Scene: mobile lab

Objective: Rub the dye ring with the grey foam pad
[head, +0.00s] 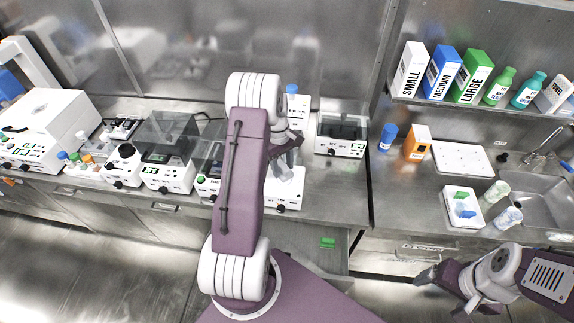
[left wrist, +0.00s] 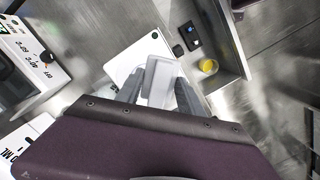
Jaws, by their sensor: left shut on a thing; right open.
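My left gripper (head: 288,142) is over the back counter in the head view, partly hidden by my own arm. In the left wrist view (left wrist: 160,92) its fingers are shut on a pale grey block, which looks like the grey foam pad (left wrist: 158,78). The pad is over a white plate (left wrist: 122,68); whether they touch cannot be told. I cannot make out the dye ring on the visible part of the plate; the pad and fingers cover part of it. My right gripper (head: 428,276) is open and empty at the lower right, in front of the counter.
White instruments (head: 165,165) line the counter to the left, and another (head: 341,135) stands to the right. A white tray (head: 449,216) with green and blue pieces is near the sink (head: 535,193).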

